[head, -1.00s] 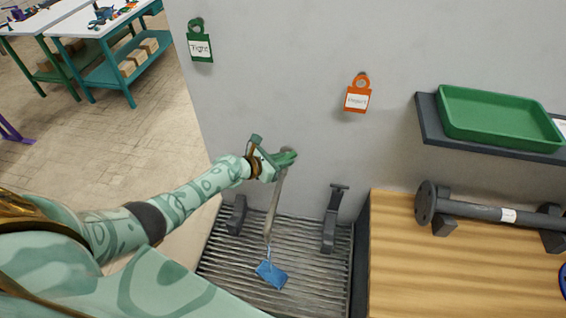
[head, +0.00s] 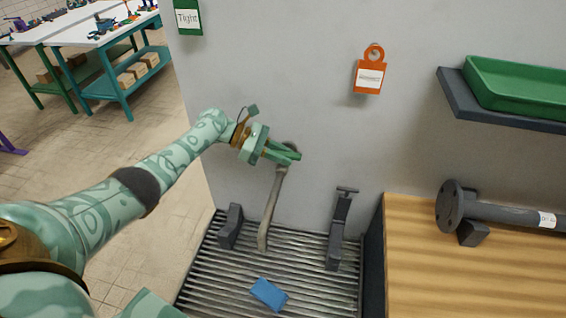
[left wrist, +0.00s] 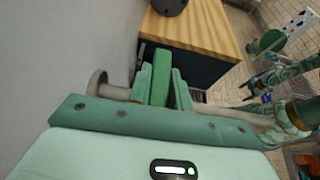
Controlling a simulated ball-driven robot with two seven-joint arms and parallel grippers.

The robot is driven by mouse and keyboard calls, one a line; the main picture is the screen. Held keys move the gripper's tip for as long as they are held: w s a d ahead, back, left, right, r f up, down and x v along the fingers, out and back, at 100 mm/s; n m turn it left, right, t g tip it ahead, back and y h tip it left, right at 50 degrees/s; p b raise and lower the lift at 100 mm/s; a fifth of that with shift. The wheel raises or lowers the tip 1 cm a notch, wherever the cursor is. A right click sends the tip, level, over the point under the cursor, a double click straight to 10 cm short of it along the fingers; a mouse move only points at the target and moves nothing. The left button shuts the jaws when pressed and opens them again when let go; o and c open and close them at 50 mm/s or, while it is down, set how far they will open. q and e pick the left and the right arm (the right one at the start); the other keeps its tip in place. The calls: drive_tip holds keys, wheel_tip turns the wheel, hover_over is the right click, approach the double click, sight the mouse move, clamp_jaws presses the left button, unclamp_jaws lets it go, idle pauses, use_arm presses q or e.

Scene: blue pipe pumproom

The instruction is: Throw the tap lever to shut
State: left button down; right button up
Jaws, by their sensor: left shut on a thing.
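The tap has a grey spout (head: 272,205) that comes out of the wall and bends down over a grated tray. My left gripper (head: 285,154) is at the top of the tap, by the wall. In the left wrist view its two fingers (left wrist: 161,88) are shut on a green bar, the tap lever (left wrist: 161,76), which stands between them. The grey tap body (left wrist: 100,86) runs behind the fingers. In the head view the fingers largely hide the lever.
A blue block (head: 269,293) lies on the grated tray (head: 215,287) below the spout. Two dark brackets (head: 339,230) stand there. A wooden bench (head: 430,270) with a flanged pipe (head: 500,213) is at right. An orange tag (head: 369,75) hangs above.

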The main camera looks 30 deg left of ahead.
use_arm(q)
drive_tip(key=shift+m+g+b, duration=0.3)
drive_tip(key=shift+g+b, duration=0.1)
drive_tip(key=shift+r, duration=0.1)
drive_tip(key=c, duration=1.3)
unclamp_jaws()
drive_tip(key=b+v, duration=0.1)
drive_tip(key=v, duration=1.5)
drive_tip(key=shift+a, duration=0.2)
